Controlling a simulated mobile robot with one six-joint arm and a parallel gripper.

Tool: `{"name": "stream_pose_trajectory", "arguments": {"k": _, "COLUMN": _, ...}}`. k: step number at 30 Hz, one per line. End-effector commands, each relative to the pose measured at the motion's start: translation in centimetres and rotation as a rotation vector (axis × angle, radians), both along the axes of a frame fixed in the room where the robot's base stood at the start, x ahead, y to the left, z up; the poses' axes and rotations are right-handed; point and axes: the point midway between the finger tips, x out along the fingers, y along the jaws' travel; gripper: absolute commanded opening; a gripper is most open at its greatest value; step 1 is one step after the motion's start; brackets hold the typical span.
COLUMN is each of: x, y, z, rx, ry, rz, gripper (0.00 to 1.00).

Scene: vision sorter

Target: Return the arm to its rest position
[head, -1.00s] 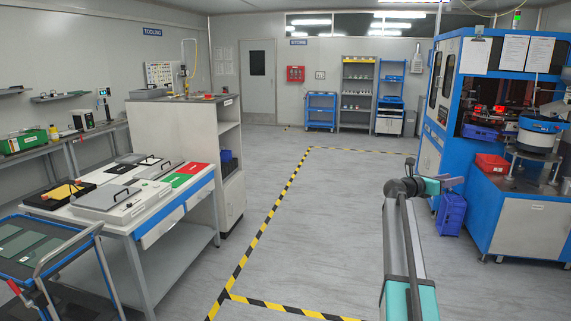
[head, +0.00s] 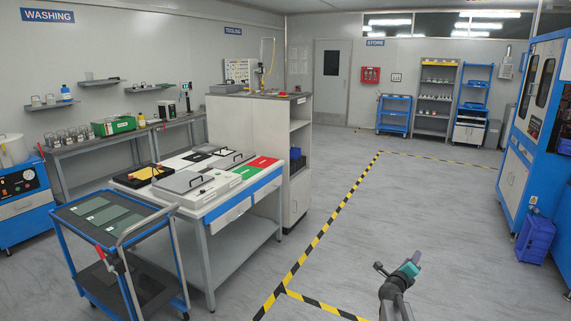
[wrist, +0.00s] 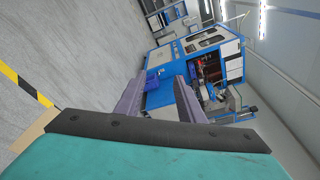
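My arm (head: 398,288) shows at the bottom of the head view, right of centre, folded low with a teal part near its end. It is over open floor and touches nothing that I can see. My gripper (wrist: 160,92) is clear in the wrist view: two grey-purple fingers stand apart with nothing between them. The gripper is open and empty. The wrist view is tilted and looks across the floor to the blue machine (wrist: 215,48).
A blue-edged cart (head: 75,217) and a white workbench (head: 213,211) with trays stand at left. The blue machine (head: 519,190) and a blue bin (head: 535,240) stand at right. Black-and-yellow tape (head: 325,232) marks the floor; the aisle between is clear.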

Motion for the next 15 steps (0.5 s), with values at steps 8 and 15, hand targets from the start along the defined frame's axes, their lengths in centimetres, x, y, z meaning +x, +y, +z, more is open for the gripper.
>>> {"name": "stream_pose_trajectory", "arguments": {"k": 8, "x": -1.5, "y": 10.4, "z": -9.8, "rx": -0.106, "ry": 0.236, "rz": 0.269, "gripper": 0.35}}
{"name": "stream_pose_trajectory", "arguments": {"k": 15, "x": -4.8, "y": 18.6, "z": -17.8, "rx": -0.204, "ry": 0.436, "rz": 0.51, "gripper": 0.35}}
